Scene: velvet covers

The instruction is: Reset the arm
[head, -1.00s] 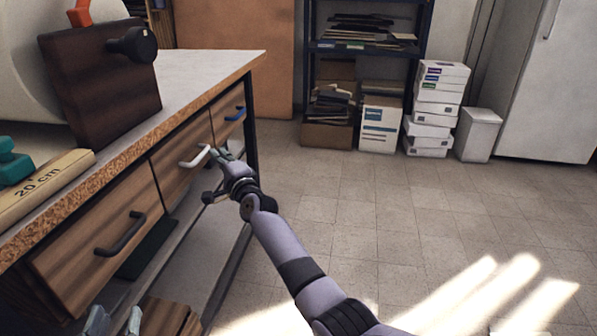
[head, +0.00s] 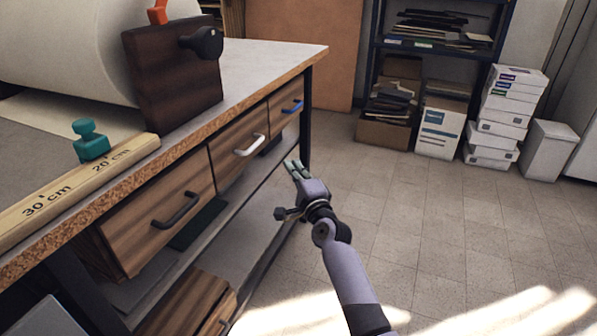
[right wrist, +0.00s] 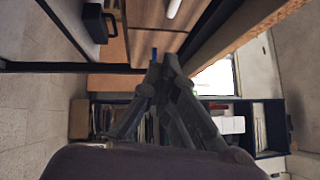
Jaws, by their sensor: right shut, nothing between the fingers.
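My right gripper (head: 292,165) is shut and empty. It hangs in free air in front of the workbench's drawers, apart from the handles. The nearest drawer has a black handle (head: 175,210), the middle one a white handle (head: 250,145) and the far one a blue handle (head: 292,106). My left gripper is not in view.
The bench top (head: 262,62) holds a large paper roll (head: 70,50) in a dark wooden stand, a wooden ruler (head: 75,190) and a teal weight (head: 90,142). White boxes (head: 497,128), a bin (head: 549,150) and a shelf stand at the back. The floor to the right is clear.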

